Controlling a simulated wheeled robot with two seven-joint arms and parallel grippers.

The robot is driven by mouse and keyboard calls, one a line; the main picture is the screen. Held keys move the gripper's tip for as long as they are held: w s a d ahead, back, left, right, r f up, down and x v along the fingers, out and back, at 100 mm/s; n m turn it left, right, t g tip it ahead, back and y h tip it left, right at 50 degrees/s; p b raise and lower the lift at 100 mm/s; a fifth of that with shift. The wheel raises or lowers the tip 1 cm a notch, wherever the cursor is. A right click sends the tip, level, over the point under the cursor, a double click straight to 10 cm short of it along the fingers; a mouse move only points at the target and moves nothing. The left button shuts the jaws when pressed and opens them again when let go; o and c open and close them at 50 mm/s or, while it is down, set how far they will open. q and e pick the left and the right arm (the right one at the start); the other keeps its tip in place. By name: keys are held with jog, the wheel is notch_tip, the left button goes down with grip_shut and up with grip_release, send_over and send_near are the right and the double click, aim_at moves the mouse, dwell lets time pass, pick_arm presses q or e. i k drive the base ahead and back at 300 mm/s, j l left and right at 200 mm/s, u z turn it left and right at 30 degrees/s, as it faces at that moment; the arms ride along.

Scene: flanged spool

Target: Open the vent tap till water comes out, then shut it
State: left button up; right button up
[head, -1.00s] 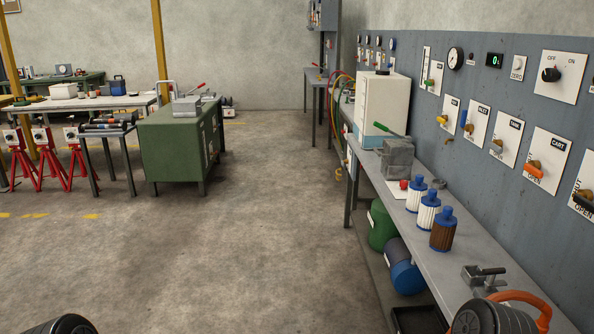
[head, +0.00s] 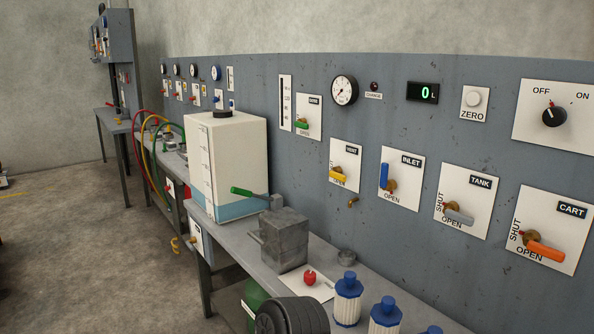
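The vent tap (head: 340,176) has a yellow lever on a white plate on the grey panel, near the middle of the head view. Its small label seems to read VENT. The lever lies nearly level, close to the word OPEN. A small brass spout (head: 352,202) sticks out of the panel just below the plate. I see no water at the spout. Neither of my grippers is in view.
The blue inlet lever (head: 384,176) points up; the grey tank lever (head: 459,216) and orange cart lever (head: 546,251) lie nearly level. The display (head: 422,92) reads 0. On the bench below stand a white tank (head: 236,160), a grey block (head: 285,240) and blue-capped filters (head: 348,300).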

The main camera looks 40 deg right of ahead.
aim_at(336, 173)
jog(key=i+j+z, duration=0.15)
jog(key=i+z, duration=0.25)
jog(key=i, duration=0.2)
jog(key=i+j+z, duration=0.4)
jog(key=i, duration=0.15)
jog(key=i+j+z, duration=0.4)
jog(key=i, duration=0.1)
